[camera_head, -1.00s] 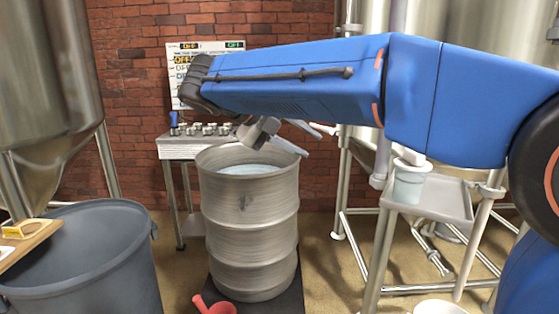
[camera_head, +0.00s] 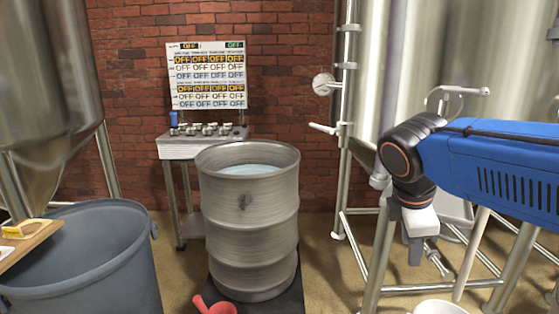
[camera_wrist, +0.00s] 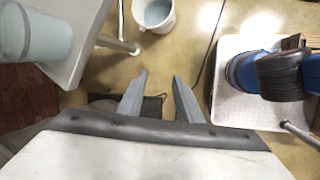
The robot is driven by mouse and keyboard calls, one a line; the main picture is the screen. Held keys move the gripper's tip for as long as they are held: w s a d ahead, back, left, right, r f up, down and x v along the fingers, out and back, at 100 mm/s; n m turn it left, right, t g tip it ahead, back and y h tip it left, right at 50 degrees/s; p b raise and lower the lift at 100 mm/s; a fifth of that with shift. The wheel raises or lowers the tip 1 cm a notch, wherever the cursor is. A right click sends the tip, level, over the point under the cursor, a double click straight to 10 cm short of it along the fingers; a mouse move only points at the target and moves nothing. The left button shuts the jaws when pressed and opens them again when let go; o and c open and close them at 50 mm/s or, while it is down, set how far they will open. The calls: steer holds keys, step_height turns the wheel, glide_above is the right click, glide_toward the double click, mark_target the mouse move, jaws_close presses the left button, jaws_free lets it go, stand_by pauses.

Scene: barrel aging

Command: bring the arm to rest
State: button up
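My arm (camera_head: 495,165) is folded to the right side in the head view, its blue link coming in from the right edge. My gripper (camera_head: 416,255) hangs below the dark wrist joint and points down, to the right of the steel barrel (camera_head: 248,225) and apart from it. In the wrist view the two grey fingers of my gripper (camera_wrist: 160,74) are spread with bare floor between them. My gripper is open and holds nothing. In the head view the finger gap is not clear.
A white stand (camera_wrist: 75,45) with a pale container (camera_wrist: 40,36) is near the gripper at upper left in the wrist view. A white bucket (camera_wrist: 155,14) stands on the floor. A grey bin (camera_head: 80,260) is at left in the head view. A red funnel-like item (camera_head: 215,305) lies before the barrel.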

steer(key=s+d+f+m+t+y, duration=0.1)
steer(key=s+f+m+y, duration=0.2)
steer(key=s+f+m, duration=0.7)
steer(key=f+m, duration=0.1)
steer(key=m, duration=0.5)
steer(key=shift+d+f+t, duration=0.25)
steer(key=shift+t, duration=0.15)
steer(key=shift+s+d, duration=0.1)
